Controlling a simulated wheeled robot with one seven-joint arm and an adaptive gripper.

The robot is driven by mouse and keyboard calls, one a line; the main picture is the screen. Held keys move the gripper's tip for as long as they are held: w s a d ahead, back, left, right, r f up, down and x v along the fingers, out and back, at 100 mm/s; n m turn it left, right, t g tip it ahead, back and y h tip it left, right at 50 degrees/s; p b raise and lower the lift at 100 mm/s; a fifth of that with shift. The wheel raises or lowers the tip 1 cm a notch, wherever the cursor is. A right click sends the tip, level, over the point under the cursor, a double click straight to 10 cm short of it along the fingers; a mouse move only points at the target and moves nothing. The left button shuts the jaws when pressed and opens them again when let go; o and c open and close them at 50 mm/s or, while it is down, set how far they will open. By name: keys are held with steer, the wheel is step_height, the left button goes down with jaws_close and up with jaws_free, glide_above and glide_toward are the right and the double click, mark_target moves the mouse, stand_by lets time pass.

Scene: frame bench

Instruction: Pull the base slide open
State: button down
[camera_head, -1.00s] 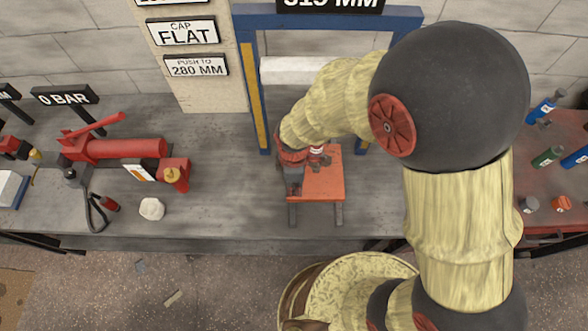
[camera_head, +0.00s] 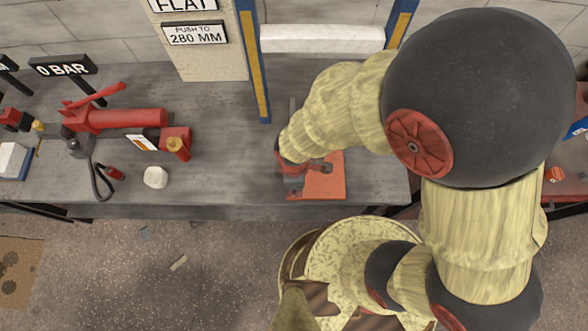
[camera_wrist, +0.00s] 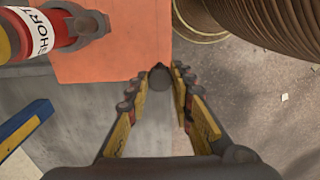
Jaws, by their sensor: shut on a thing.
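The base slide is an orange-red plate (camera_head: 326,180) on the bench, below the blue and yellow frame (camera_head: 254,70). Its front edge lies near the bench's front edge, and a strip of rail shows behind it. The plate fills the upper middle of the wrist view (camera_wrist: 110,40). My gripper (camera_wrist: 165,78) is shut on a small dark knob (camera_wrist: 159,80) at the plate's edge. In the head view my gripper (camera_head: 293,184) is at the plate's left side, and my wrist hides part of the plate.
A white bar (camera_head: 322,39) spans the frame above. The floor before the bench shows small scraps.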

steer(key=c, duration=1.5)
jaws_free()
steer(key=shift+c, duration=0.2)
steer(key=shift+r, duration=0.1)
step_height(320, 180, up, 12)
